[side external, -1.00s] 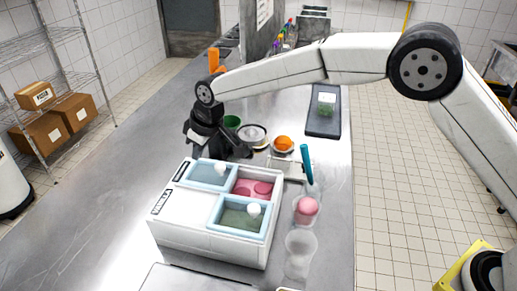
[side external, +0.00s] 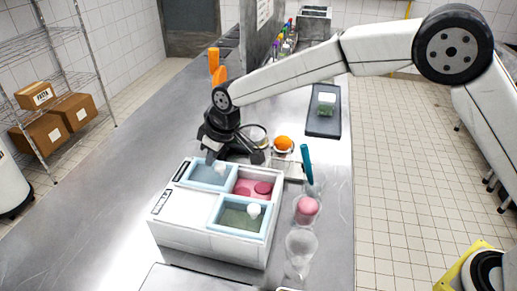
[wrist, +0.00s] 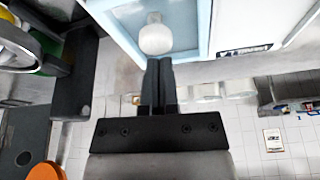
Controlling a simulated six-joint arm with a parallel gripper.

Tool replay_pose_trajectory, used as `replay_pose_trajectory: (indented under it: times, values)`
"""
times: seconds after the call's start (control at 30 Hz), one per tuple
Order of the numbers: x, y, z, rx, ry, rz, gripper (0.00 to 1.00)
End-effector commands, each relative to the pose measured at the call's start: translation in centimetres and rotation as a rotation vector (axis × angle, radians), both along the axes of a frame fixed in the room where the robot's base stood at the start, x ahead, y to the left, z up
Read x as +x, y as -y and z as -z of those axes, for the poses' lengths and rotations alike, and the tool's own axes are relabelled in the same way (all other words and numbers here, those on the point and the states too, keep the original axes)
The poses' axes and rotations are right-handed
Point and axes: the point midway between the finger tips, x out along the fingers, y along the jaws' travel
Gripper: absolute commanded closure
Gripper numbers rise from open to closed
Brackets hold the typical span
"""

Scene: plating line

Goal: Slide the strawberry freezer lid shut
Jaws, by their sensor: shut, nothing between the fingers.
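The white freezer (side external: 183,212) stands on the steel counter. Its far lid (side external: 207,175), a pale blue frame with a clear pane, sits at the left, leaving the pink strawberry compartment (side external: 254,187) beside it uncovered at the right. The lid's white knob (side external: 220,166) also shows in the wrist view (wrist: 156,38). My gripper (side external: 212,157) is over the far left edge of the freezer, close to that knob. In the wrist view its fingers (wrist: 158,68) are shut and empty, with tips right at the knob's edge; I cannot tell whether they touch.
A second blue-framed lid (side external: 242,216) covers a green compartment at the near right. Clear cups (side external: 300,245), one with a pink scoop (side external: 306,208), stand right of the freezer. An orange item (side external: 283,143) and a dark tray (side external: 322,118) lie behind. The left counter is clear.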

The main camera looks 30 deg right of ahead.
Motion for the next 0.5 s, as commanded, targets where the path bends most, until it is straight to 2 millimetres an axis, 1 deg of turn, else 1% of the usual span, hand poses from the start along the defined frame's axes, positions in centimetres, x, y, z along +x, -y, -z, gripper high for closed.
replay_pose_trajectory:
  times: [0.27, 0.5]
  values:
    - [-0.5, 0.5, -0.1, 0.000, 0.000, 0.000, 1.00]
    - [-2.1, 2.2, -0.1, 0.000, -0.002, 0.001, 1.00]
